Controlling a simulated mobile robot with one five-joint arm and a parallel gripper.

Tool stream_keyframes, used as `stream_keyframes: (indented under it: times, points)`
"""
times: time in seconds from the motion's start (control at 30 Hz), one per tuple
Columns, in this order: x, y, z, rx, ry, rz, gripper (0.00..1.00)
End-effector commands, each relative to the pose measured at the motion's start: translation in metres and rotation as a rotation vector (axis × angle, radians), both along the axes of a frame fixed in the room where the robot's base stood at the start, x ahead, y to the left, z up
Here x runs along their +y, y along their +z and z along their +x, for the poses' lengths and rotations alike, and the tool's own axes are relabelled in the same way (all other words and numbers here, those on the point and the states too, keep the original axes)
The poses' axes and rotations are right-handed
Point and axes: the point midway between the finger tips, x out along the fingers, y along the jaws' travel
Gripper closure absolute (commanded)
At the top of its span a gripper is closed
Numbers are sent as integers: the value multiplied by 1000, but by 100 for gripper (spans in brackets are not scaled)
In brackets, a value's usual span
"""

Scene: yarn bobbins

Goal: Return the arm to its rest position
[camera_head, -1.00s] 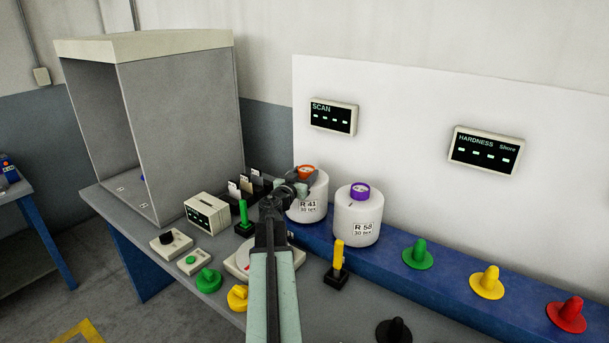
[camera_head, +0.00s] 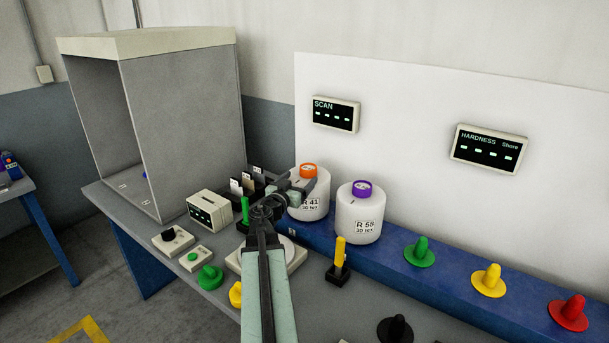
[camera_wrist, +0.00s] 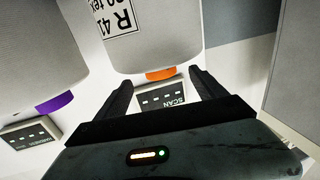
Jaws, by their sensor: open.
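My gripper (camera_head: 300,188) is at the end of my arm, just in front of the white bobbin R 41 (camera_head: 309,207) with its orange top (camera_head: 308,170). In the wrist view my gripper (camera_wrist: 163,84) has its two dark fingers apart with nothing held between them. The bobbin R 41 (camera_wrist: 155,45) appears upside down beyond the fingertips, its orange end (camera_wrist: 161,74) near the gap between them. I cannot tell whether a finger touches it. The white bobbin R 58 (camera_head: 358,218) with a purple top stands to the right on the blue ledge (camera_head: 395,257).
A green peg (camera_head: 245,211), a yellow peg (camera_head: 340,255) and a white round-topped device (camera_head: 296,258) stand close to my arm. A grey booth (camera_head: 185,125) is at the left. Green, yellow and red cones stand along the ledge at the right.

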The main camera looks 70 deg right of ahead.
Motion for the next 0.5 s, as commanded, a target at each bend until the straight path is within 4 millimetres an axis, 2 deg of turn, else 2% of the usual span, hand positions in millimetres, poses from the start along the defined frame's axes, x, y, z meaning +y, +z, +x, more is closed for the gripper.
stream_keyframes:
  times: [0.03, 0.1, 0.5]
  points:
    - [10, 0, -1, 0, 1, 0, 19]
    - [16, 0, 0, 0, 0, 0, 19]
    - [16, 0, 1, 0, -1, 0, 19]
